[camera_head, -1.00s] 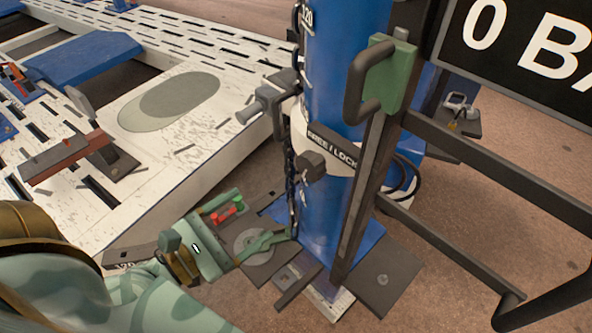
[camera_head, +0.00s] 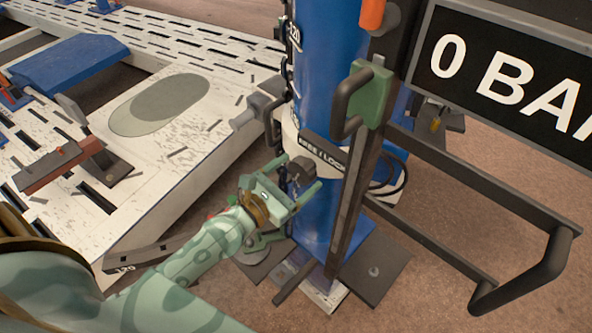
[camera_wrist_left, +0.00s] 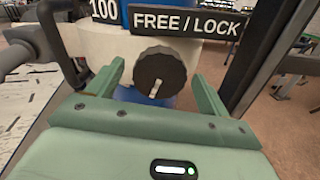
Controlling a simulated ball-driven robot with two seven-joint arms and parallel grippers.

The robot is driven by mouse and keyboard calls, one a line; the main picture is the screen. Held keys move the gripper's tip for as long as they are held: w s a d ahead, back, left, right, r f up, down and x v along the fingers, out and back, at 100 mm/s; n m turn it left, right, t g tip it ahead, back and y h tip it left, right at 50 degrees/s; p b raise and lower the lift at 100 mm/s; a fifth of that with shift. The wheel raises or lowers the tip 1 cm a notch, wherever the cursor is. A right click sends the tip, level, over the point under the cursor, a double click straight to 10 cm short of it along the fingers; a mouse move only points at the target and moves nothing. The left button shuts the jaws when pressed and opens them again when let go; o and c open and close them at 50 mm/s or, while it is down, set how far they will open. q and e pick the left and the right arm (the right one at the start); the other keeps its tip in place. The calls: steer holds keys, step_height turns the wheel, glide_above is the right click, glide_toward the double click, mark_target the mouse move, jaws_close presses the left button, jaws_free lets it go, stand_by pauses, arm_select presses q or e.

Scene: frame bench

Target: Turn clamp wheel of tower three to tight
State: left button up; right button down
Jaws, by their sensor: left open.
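A dark ribbed knob (camera_head: 303,169) with a pale pointer mark sits under a FREE / LOCK plate (camera_head: 325,152) on the pale collar of a blue tower (camera_head: 326,75). No tower number or TIGHT mark is readable, so I cannot tell if this is the named clamp wheel. In the left wrist view the knob (camera_wrist_left: 160,72) lies ahead between the fingers, its mark pointing down and slightly left. My left gripper (camera_head: 298,175) is open and empty in front of the knob, one finger on each side. Contact is not visible. My right gripper is out of view.
A dark upright post with a green handle block (camera_head: 372,92) stands right of the knob. A grey handle (camera_head: 248,112) juts left from the collar. A dark rail frame (camera_head: 470,185) and a display reading 0 BA (camera_head: 510,70) are at right. A white slotted platform (camera_head: 150,165) lies left.

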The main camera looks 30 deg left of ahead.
arm_select(q)
steer(key=shift+w+d, duration=0.1)
steer(key=shift+w, duration=0.25)
steer(key=c, duration=1)
